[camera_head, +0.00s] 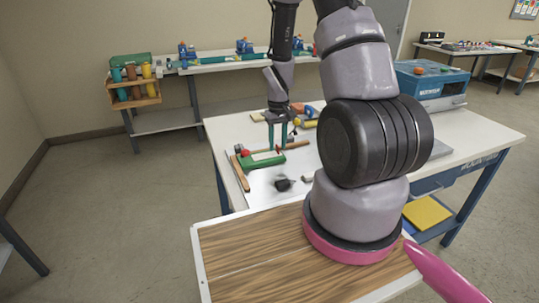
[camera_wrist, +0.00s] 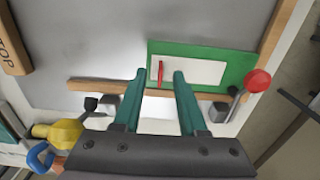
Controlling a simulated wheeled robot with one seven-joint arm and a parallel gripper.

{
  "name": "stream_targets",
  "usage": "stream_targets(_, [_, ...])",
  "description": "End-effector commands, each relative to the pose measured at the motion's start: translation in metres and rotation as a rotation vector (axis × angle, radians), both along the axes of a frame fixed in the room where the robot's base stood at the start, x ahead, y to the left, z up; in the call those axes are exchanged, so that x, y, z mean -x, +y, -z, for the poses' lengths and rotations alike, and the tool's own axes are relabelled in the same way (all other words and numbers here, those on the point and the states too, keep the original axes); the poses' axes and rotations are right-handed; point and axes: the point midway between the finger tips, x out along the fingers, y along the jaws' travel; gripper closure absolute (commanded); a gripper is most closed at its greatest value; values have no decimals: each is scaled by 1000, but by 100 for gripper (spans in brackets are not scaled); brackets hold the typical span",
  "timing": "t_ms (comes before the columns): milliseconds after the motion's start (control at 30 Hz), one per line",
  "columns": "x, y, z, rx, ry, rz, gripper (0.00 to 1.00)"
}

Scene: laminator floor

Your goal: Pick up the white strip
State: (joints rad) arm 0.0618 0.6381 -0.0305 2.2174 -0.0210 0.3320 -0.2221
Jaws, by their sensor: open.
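The white strip (camera_wrist: 200,71) lies flat on a green plate (camera_wrist: 238,66) in the wrist view, with a small upright red piece (camera_wrist: 160,72) at its left part. In the head view the green plate (camera_head: 262,163) is on the worktable. My gripper (camera_wrist: 160,75) is open and empty, its teal fingers pointing toward the strip's left part, one on each side of the red piece in the picture. In the head view my gripper (camera_head: 277,150) hangs at the plate's right end. I cannot tell the exact height of the fingertips above the strip.
A red ball-topped lever (camera_wrist: 256,82) stands right of the plate. A wooden bar (camera_wrist: 110,86) runs along the near side. On the worktable (camera_head: 490,133) a blue machine (camera_head: 430,82) stands at right.

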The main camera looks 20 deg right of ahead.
Motion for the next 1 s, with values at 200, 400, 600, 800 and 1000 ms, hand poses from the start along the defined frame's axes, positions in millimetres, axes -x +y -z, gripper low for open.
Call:
stream_targets(200, [0,0,0,0,-1,0,74])
stream_targets(400, [0,0,0,0,-1,0,100])
stream_targets(600, [0,0,-1,0,-1,0,100])
stream_targets(800, [-1,0,-20,1,-5,-2,100])
stream_targets(1000, [-1,0,-61,0,-6,0,100])
